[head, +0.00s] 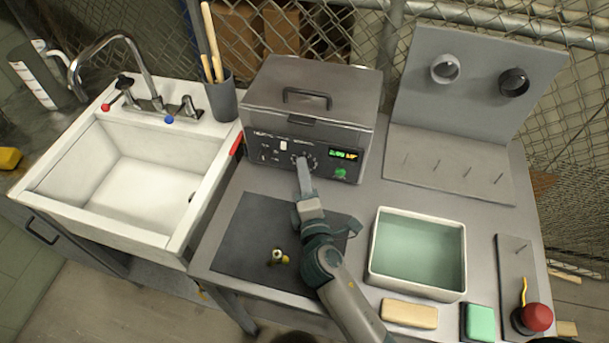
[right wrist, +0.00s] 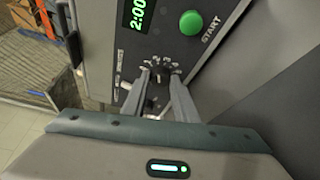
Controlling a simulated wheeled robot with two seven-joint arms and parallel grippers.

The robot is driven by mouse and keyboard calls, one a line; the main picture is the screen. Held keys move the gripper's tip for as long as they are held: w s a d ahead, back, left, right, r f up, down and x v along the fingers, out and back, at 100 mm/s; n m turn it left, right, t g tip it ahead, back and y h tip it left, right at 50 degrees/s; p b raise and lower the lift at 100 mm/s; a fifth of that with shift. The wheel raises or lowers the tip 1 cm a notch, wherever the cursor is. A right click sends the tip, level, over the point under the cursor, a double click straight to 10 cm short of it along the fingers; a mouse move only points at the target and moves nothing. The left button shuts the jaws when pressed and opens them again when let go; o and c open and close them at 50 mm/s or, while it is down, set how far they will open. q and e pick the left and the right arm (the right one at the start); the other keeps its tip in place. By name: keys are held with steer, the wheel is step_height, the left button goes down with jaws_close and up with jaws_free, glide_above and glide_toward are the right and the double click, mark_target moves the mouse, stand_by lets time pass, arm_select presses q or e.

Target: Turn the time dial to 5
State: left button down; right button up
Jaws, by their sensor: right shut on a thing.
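The grey thruster tank (head: 300,115) stands at the back of the bench with its lid closed. The time dial (right wrist: 162,70) is a small dark knob on its front panel, with white marks around it. My right gripper (head: 302,162) reaches up to the panel and is shut on the dial; in the right wrist view its two fingers straddle the knob. Gripper and fingers hide most of the dial, and its pointer setting cannot be read. The green display (right wrist: 138,12) reads 2:00. The green START button (right wrist: 191,22) is beside it. My left gripper is out of view.
A dark mat (head: 240,240) with a small brass part (head: 279,256) lies below my right arm. A green-lined tray (head: 418,253) stands to the right, a pegboard stand (head: 445,165) behind it. A white sink (head: 140,170) is at left.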

steer(key=shift+f, duration=0.1)
stand_by(0.5)
steer(key=o, duration=1.1)
steer(key=shift+c, duration=0.2)
steer(key=shift+r, duration=0.65)
steer(key=shift+o, duration=0.2)
steer(key=r, duration=0.3)
steer(key=shift+d+r, duration=0.15)
steer(key=shift+d, duration=0.05)
steer(key=s+d+r, duration=0.2)
steer(key=d, duration=0.1)
steer(key=s+d+r, duration=0.2)
steer(key=d, duration=0.1)
steer(key=s+d+r+b, duration=0.1)
steer(key=s+d+r, duration=0.1)
steer(key=d, duration=0.1)
steer(key=shift+s+d+r, duration=0.15)
steer(key=shift+s+r, duration=0.1)
steer(key=shift+s, duration=0.05)
steer(key=shift+c, duration=0.2)
